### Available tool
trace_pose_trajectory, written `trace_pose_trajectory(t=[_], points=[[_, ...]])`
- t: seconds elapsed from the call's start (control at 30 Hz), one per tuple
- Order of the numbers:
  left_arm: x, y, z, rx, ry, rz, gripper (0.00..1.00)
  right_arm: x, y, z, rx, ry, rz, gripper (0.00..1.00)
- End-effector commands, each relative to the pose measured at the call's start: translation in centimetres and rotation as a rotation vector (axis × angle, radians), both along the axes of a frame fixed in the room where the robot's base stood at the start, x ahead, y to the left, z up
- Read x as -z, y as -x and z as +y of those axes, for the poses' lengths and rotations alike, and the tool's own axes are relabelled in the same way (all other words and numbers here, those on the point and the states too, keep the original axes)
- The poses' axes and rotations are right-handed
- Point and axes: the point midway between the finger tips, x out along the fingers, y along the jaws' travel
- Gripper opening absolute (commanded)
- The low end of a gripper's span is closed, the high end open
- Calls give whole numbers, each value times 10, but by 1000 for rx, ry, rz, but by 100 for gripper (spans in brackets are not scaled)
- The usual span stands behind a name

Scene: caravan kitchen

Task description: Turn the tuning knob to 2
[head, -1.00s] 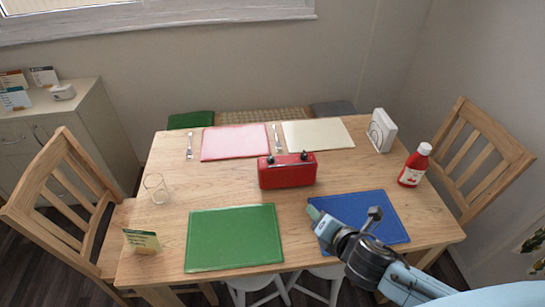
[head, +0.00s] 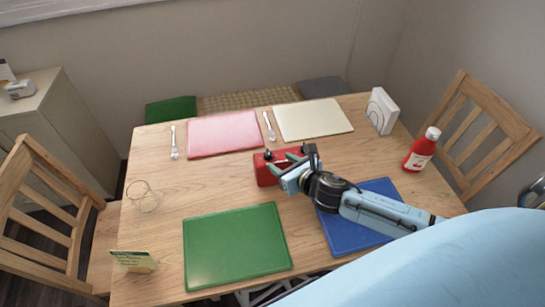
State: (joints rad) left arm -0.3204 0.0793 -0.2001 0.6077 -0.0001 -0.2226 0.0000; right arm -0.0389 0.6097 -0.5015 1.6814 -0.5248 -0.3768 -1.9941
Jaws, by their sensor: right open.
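The red radio (head: 262,170) stands on the table behind the green and blue mats. Dark knobs show along its top, one at the left end (head: 268,155); I cannot tell which is the tuning knob or read any setting. My right gripper (head: 284,164) is open at the radio's front, its fingers pointing left and away from me. It hides the radio's middle and much of its right side. I cannot tell whether the fingers touch the radio. My left gripper is not in view.
The green mat (head: 235,247) and blue mat (head: 355,235) lie in front. A glass (head: 142,196) and small card (head: 134,260) stand at left. The red bottle (head: 421,151) and white box (head: 382,111) stand at right. Pink and cream mats lie behind.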

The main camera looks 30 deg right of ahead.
Motion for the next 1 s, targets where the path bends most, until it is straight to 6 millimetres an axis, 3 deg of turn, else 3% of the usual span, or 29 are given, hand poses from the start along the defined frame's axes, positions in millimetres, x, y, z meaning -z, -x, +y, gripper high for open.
trace_pose_trajectory(t=[0.1,0.27,0.7,1.0], points=[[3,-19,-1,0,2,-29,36,9,-22,3,2,-2,-2,48],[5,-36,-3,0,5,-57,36,17,-39,6,1,-2,-1,48],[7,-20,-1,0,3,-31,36,21,-49,7,0,-2,0,48],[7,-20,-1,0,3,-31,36,20,-49,7,1,-2,0,11]])
